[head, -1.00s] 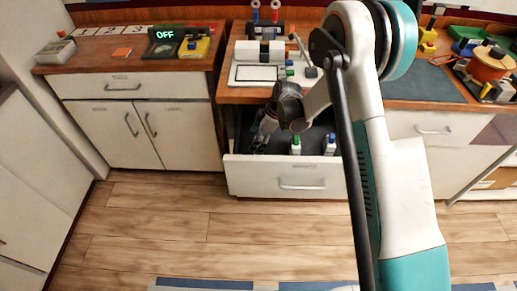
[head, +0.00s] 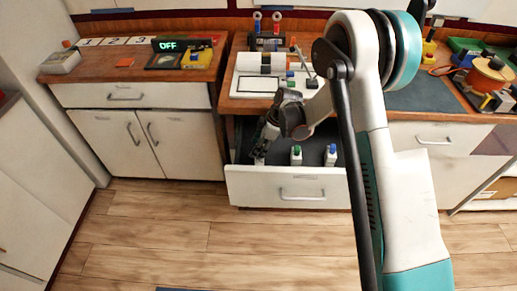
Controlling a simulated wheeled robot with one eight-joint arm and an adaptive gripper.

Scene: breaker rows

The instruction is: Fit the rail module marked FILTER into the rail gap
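My gripper (head: 261,153) points down into the left part of the open drawer (head: 275,190). A small white module (head: 259,160) shows at its fingertips; I cannot tell whether the fingers are closed on it. A white module with a green top (head: 296,155) and a white module with a blue top (head: 331,155) stand upright in the drawer, to the right of my gripper. No FILTER marking is readable on any of them. On the counter, a rail with white modules (head: 252,63) has a dark space (head: 266,64) in its row, which looks like the gap.
A white panel (head: 256,84) with a dark outline lies before the rail. A small stand with red and blue spools (head: 266,35) is behind it. The left counter holds a display reading OFF (head: 168,44). My arm hides part of the right counter. The floor (head: 170,230) before the drawer is clear.

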